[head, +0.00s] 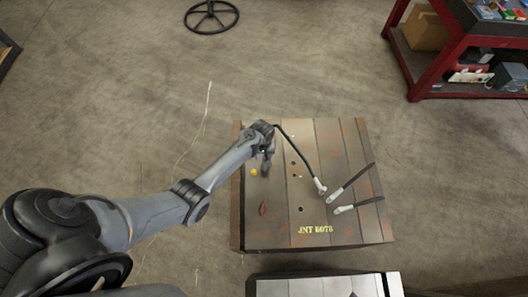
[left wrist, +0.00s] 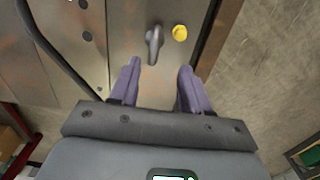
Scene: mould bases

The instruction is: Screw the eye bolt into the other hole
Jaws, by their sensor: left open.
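The grey eye bolt (left wrist: 154,42) shows in the left wrist view on the mould base's metal top (head: 275,232), beside a round yellow plug (left wrist: 180,32). My left gripper (left wrist: 160,68) is open and empty. Its two purple-grey fingers point toward the eye bolt, which is just beyond the fingertips and roughly between their lines. In the head view my left gripper (head: 266,168) is over the upper left of the base and hides the eye bolt. Dark holes (head: 300,209) are in the middle strip of the base. My right gripper is not in view.
A black hose (head: 297,152) curves from near my gripper to a pale fitting. Two more hoses (head: 352,178) lie at the right of the base. A red piece (head: 263,208) is at lower left.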

